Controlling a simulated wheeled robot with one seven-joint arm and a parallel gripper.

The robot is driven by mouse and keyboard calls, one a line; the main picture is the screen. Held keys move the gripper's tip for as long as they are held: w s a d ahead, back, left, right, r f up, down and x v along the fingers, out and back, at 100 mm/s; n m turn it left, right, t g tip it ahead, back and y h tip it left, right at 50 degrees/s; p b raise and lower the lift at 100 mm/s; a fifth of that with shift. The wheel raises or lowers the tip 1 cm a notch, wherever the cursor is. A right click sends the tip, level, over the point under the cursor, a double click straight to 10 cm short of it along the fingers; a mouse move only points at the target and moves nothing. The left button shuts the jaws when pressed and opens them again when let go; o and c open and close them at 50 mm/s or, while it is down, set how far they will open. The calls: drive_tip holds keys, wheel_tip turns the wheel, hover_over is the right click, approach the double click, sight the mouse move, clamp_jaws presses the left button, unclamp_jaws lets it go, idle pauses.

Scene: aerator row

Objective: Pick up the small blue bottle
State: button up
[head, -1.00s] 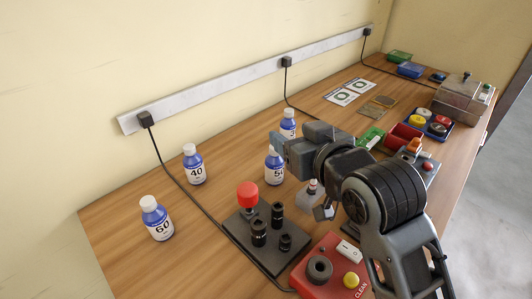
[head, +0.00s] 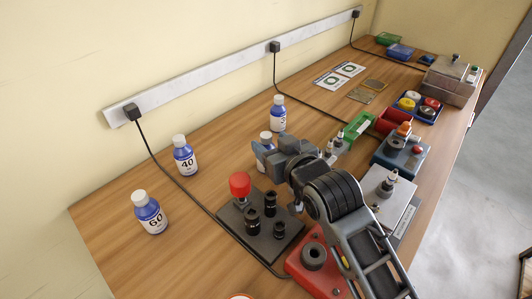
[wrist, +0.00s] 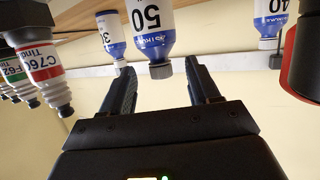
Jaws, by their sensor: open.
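Several blue bottles with white caps and number labels stand upright on the bench; none is plainly marked as the small one. The 50 bottle (wrist: 150,30) shows upside down in the wrist view, ahead of and between my fingers. In the head view my gripper (head: 262,158) hides most of this bottle (head: 265,138). A bottle whose number starts with 3 (head: 278,114) stands behind it, also in the wrist view (wrist: 108,35). The 40 bottle (head: 184,157) and 60 bottle (head: 149,214) stand to the left. My gripper (wrist: 160,85) is open with nothing held.
A dark plate with black sockets and a red knob (head: 240,185) lies just in front of my gripper. A red box (head: 315,262) is beside it. Dropper bottles (wrist: 40,60) show close at the left of the wrist view. Black cables run over the bench (head: 110,235).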

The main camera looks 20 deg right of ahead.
sight(269, 142)
drive_tip(key=shift+x, duration=1.85)
drive_tip(key=shift+c, duration=0.4)
clamp_jaws()
